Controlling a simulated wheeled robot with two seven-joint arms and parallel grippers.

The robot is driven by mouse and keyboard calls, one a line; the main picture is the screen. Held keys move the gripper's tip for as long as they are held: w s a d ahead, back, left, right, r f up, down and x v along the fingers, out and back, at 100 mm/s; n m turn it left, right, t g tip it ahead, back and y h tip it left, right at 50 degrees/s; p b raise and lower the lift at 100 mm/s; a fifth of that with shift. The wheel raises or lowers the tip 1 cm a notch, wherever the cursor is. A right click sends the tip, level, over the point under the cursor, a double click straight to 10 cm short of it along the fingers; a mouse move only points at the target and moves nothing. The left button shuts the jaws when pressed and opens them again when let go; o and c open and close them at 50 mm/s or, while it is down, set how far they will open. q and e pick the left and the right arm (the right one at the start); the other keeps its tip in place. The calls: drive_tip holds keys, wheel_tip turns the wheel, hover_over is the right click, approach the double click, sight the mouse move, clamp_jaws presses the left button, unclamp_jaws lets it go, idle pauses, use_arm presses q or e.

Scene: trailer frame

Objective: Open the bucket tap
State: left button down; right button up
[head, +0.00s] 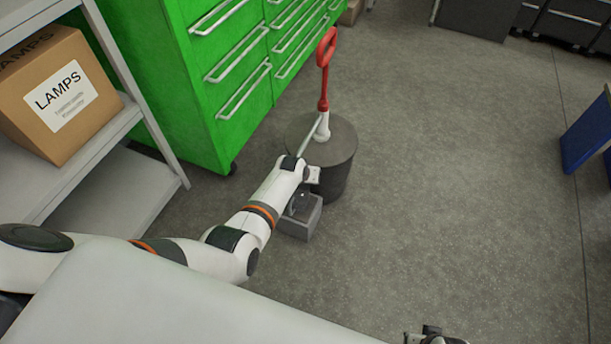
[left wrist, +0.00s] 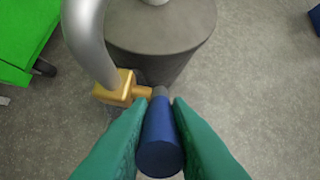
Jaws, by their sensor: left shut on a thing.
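The dark grey bucket (head: 338,168) stands on the floor beside the green cabinet. A red-handled part (head: 325,70) with a white base rises from its top. In the left wrist view the bucket (left wrist: 165,32) is ahead, with a brass tap (left wrist: 118,90) and its blue handle (left wrist: 160,140) in front of it. My left gripper (left wrist: 160,106) is shut on the blue handle, one green finger on each side. In the head view my left arm hides the tap. At the bottom edge, a cut-off piece (head: 435,337) appears to be my right gripper; its fingers are hidden.
A green drawer cabinet (head: 195,95) and a shelf (head: 90,150) stand left.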

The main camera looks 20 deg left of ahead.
use_arm(q)
drive_tip(key=shift+w, duration=0.1)
use_arm(e)
drive_tip(key=shift+f, duration=0.35)
drive_tip(key=shift+s, duration=0.1)
use_arm(q)
drive_tip(key=c, duration=1.3)
unclamp_jaws()
drive_tip(key=shift+c, duration=0.2)
drive_tip(key=shift+r, duration=0.2)
